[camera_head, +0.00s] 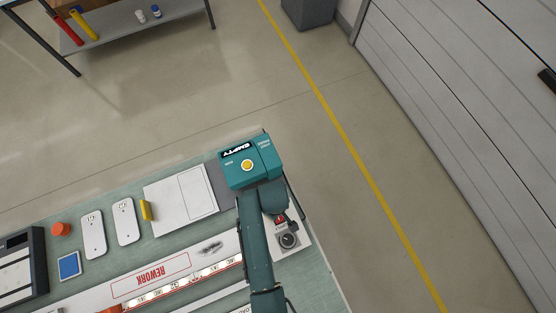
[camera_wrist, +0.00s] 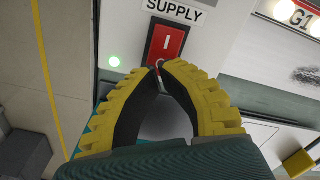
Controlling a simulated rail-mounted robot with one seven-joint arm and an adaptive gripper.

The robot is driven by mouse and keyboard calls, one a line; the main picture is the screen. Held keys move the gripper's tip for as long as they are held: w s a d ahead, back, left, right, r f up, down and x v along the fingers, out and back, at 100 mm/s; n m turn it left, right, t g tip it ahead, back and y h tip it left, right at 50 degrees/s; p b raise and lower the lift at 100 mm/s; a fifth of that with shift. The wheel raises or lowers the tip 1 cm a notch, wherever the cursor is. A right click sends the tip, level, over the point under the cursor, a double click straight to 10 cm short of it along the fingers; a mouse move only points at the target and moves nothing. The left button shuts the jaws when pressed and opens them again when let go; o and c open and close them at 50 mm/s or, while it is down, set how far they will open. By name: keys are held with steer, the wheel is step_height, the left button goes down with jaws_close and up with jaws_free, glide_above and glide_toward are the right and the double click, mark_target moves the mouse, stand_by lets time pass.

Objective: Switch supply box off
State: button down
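The supply box's red rocker switch (camera_wrist: 166,45) is in the wrist view, under a SUPPLY label (camera_wrist: 175,10). Its "I" mark is visible at the upper end; the lower end is partly covered by my fingertips. Nothing shows between the fingers. In the head view the red switch (camera_head: 281,218) shows beside my arm, which hides the fingers.
A dark knob (camera_head: 289,240) sits near the switch. The green workbench (camera_head: 205,165) holds white phones (camera_head: 93,234), a white panel (camera_head: 182,200), a yellow block (camera_head: 147,210), an orange piece (camera_head: 61,229) and a blue square (camera_head: 69,266). Open floor lies beyond the bench.

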steer(key=shift+f+b, duration=0.7)
steer(key=shift+f, duration=0.35)
steer(key=shift+r, duration=0.1)
step_height(320, 180, up, 7)
steer(key=p, duration=0.7)
steer(key=shift+p, duration=0.3)
stand_by(0.4)
